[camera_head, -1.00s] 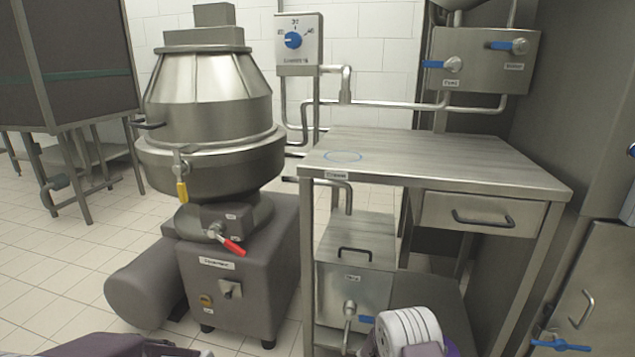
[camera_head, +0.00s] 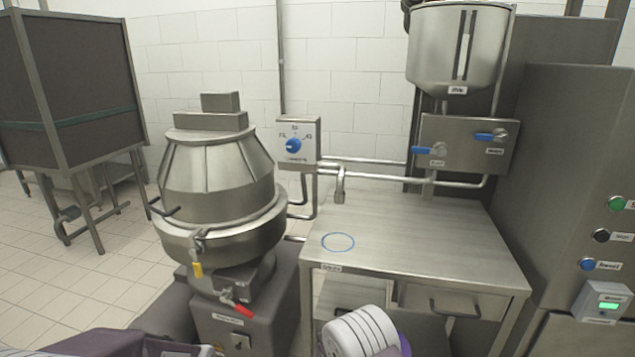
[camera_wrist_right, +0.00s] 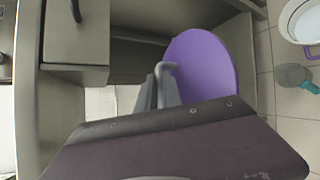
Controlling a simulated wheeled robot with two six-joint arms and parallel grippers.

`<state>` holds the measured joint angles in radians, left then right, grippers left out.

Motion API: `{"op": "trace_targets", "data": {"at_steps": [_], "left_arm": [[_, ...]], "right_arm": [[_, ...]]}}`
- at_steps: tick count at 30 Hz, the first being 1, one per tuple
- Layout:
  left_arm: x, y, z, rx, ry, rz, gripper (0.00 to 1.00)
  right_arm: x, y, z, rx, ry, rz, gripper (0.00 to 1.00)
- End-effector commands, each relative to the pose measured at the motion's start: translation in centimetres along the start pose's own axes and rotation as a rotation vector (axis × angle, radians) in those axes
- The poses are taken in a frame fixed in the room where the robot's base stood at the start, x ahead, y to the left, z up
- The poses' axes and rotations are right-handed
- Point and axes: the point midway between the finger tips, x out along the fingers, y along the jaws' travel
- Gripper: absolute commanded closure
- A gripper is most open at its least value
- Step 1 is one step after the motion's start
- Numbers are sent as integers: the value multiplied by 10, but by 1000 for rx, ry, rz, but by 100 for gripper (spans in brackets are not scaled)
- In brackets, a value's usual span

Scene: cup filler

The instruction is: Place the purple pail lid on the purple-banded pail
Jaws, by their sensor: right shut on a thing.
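The purple lid (camera_wrist_right: 205,68) is a flat disc in the right wrist view. In the head view only a purple sliver of the lid (camera_head: 404,344) shows beside my white ribbed right wrist at the bottom edge. A white round container (camera_wrist_right: 302,20) is cut off at the top right of the wrist view, on the floor and apart from the lid. I cannot tell its band colour. My left arm shows at the bottom left of the head view, but its gripper does not.
A steel table (camera_head: 420,250) with a blue ring (camera_head: 338,241) and a drawer (camera_head: 452,300) stands ahead; its top is otherwise clear. A large steel mixer (camera_head: 220,190) stands to its left. A grey-green object (camera_wrist_right: 294,77) lies on the tiled floor near the white container.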

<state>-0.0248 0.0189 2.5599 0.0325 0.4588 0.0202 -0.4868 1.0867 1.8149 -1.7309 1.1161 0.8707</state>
Motion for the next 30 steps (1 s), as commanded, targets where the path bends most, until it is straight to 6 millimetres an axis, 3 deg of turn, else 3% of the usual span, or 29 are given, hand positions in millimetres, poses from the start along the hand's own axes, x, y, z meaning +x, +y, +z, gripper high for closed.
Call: {"op": "trace_targets", "data": {"at_steps": [1,9,15,18,21,24,30], "left_arm": [[-46,1,-5,0,0,0,64],[-162,3,-17,0,0,0,64],[-232,4,-24,0,0,0,64],[-251,5,-26,0,0,0,64],[-239,5,-25,0,0,0,64],[-239,5,-24,0,-1,0,64],[-239,5,-25,0,-1,0,64]], "right_arm": [[-29,36,16,-7,14,6,100],[-128,113,68,-31,60,28,100],[-185,153,121,-32,60,29,100],[-202,160,152,-22,37,19,100],[-198,141,177,2,-12,-5,100],[-198,136,193,24,-49,-23,100],[-197,137,193,35,-71,-34,100]]}}
